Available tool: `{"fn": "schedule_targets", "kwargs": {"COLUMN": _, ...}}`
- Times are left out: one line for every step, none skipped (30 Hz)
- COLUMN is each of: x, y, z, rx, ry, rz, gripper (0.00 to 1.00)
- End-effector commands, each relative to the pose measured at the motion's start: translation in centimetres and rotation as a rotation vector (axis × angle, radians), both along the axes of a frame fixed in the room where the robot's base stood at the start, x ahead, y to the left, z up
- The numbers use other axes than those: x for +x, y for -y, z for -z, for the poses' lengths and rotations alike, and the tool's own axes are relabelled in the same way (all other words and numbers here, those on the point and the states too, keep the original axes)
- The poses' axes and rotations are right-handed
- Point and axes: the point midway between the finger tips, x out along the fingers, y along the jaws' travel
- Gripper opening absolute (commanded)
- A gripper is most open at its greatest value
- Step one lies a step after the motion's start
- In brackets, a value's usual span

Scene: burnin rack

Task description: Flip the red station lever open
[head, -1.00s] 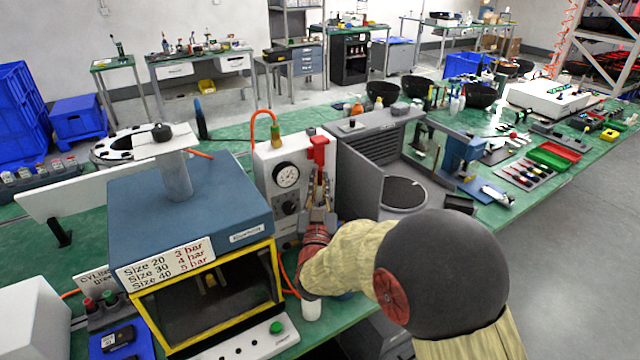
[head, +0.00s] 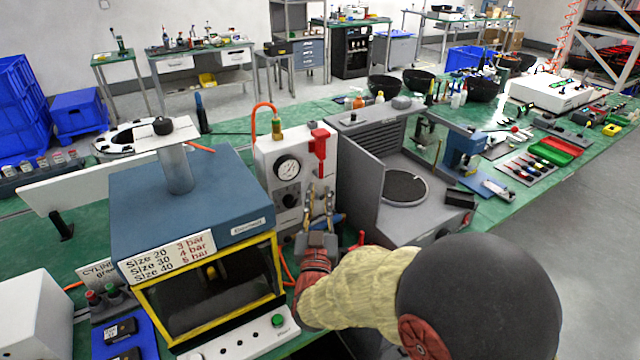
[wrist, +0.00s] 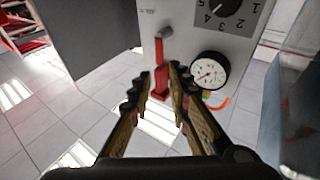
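The red lever (head: 320,150) is on the front of the white station box (head: 265,160), to the right of its round gauge (head: 288,170). In the wrist view, which shows the panel upside down, the lever (wrist: 160,62) has a grey end and lies beyond the gap between my fingertips. My gripper (head: 320,192) is open and empty, in front of the box with its fingertips just below the lever. In the wrist view my gripper (wrist: 161,72) shows its two fingers apart. I cannot tell whether they touch the lever.
A blue-topped, yellow-framed machine (head: 195,200) stands left of the station box. A grey enclosure (head: 362,175) with an open door panel stands close on the right. A black knob (head: 290,200) is below the gauge. An orange hose (head: 262,106) loops above the box.

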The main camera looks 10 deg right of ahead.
Motion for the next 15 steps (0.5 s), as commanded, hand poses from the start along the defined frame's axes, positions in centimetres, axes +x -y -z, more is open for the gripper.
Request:
{"fn": "schedule_targets", "kwargs": {"x": -1.2, "y": -0.5, "z": -0.1, "rx": 0.001, "ry": 0.001, "rz": -0.003, "gripper": 0.19}}
{"fn": "schedule_targets", "kwargs": {"x": -1.8, "y": -0.6, "z": 0.0, "rx": 0.0, "ry": 0.0, "rz": -0.004, "gripper": 0.19}}
{"fn": "schedule_targets", "kwargs": {"x": -2.5, "y": -0.8, "z": 0.0, "rx": 0.001, "ry": 0.001, "rz": -0.003, "gripper": 0.19}}
{"fn": "schedule_targets", "kwargs": {"x": -3.1, "y": -1.0, "z": 0.0, "rx": 0.001, "ry": 0.0, "rz": -0.003, "gripper": 0.19}}
{"fn": "schedule_targets", "kwargs": {"x": -3.6, "y": -1.1, "z": 0.0, "rx": 0.0, "ry": -0.001, "rz": -0.004, "gripper": 0.19}}
{"fn": "schedule_targets", "kwargs": {"x": -4.2, "y": -1.3, "z": 0.0, "rx": 0.001, "ry": 0.0, "rz": -0.003, "gripper": 0.19}}
{"fn": "schedule_targets", "kwargs": {"x": -4.6, "y": -1.3, "z": 0.0, "rx": 0.001, "ry": 0.0, "rz": -0.002, "gripper": 0.19}}
{"fn": "schedule_targets", "kwargs": {"x": -4.9, "y": -1.5, "z": 0.0, "rx": 0.0, "ry": 0.0, "rz": -0.002, "gripper": 0.19}}
{"fn": "schedule_targets", "kwargs": {"x": -5.3, "y": -1.6, "z": 0.0, "rx": 0.001, "ry": 0.0, "rz": -0.002, "gripper": 0.19}}
{"fn": "schedule_targets", "kwargs": {"x": -5.6, "y": -1.7, "z": 0.0, "rx": 0.001, "ry": 0.0, "rz": -0.002, "gripper": 0.19}}
{"fn": "schedule_targets", "kwargs": {"x": -5.8, "y": -1.7, "z": 0.0, "rx": 0.002, "ry": 0.0, "rz": -0.001, "gripper": 0.19}}
{"fn": "schedule_targets", "kwargs": {"x": -6.1, "y": -1.7, "z": 0.0, "rx": 0.001, "ry": -0.001, "rz": -0.001, "gripper": 0.19}}
{"fn": "schedule_targets", "kwargs": {"x": -6.2, "y": -1.7, "z": 0.0, "rx": 0.0, "ry": -0.001, "rz": -0.001, "gripper": 0.19}}
{"fn": "schedule_targets", "kwargs": {"x": -6.3, "y": -1.8, "z": 0.0, "rx": 0.0, "ry": -0.001, "rz": -0.001, "gripper": 0.19}}
{"fn": "schedule_targets", "kwargs": {"x": -6.4, "y": -1.8, "z": 0.0, "rx": 0.0, "ry": -0.001, "rz": 0.0, "gripper": 0.19}}
